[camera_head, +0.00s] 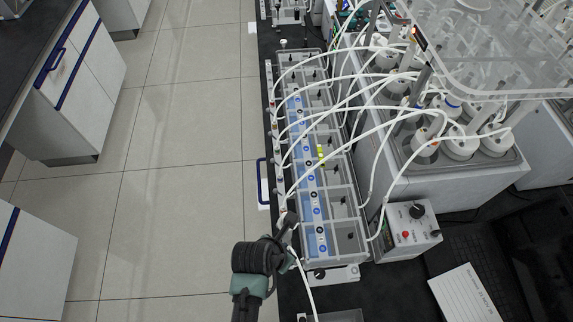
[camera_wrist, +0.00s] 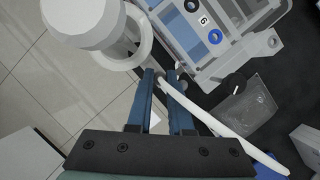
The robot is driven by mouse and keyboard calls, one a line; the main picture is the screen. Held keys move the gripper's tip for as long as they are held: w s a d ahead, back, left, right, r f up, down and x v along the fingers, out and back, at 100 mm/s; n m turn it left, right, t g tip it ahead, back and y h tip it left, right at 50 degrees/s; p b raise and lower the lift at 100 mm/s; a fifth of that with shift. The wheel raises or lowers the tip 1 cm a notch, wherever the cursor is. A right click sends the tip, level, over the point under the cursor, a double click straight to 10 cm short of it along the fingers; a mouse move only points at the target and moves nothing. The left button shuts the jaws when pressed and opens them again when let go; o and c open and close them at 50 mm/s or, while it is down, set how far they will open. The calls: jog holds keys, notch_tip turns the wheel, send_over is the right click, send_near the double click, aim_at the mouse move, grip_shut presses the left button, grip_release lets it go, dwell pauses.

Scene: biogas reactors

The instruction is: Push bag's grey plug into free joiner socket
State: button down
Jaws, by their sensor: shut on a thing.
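My gripper (camera_wrist: 162,75) is shut at the upper middle of the wrist view, its two blue fingers close together. A white tube runs from the fingertips to the lower right (camera_wrist: 235,135), so I take the held end to be the bag's grey plug; the fingers mostly hide it. In the head view my gripper (camera_head: 290,222) is beside the long tank's near left corner.
The long grey tank (camera_head: 345,225) has several compartments and numbered blue labels. White tubes arch over it to bottles in a bath (camera_head: 460,150). A control box (camera_head: 408,230) stands to the right. The floor (camera_head: 165,220) at left is clear.

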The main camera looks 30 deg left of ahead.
jog(key=shift+f, duration=0.4)
dwell(0.5)
jog(key=c, duration=0.7)
grip_release()
jog(key=shift+c, duration=0.2)
jog(key=b+v, duration=0.1)
jog(key=v, duration=1.2)
jog(key=shift+a+b, duration=0.15)
jog(key=shift+b, duration=0.15)
jog(key=shift+w+r, duration=0.1)
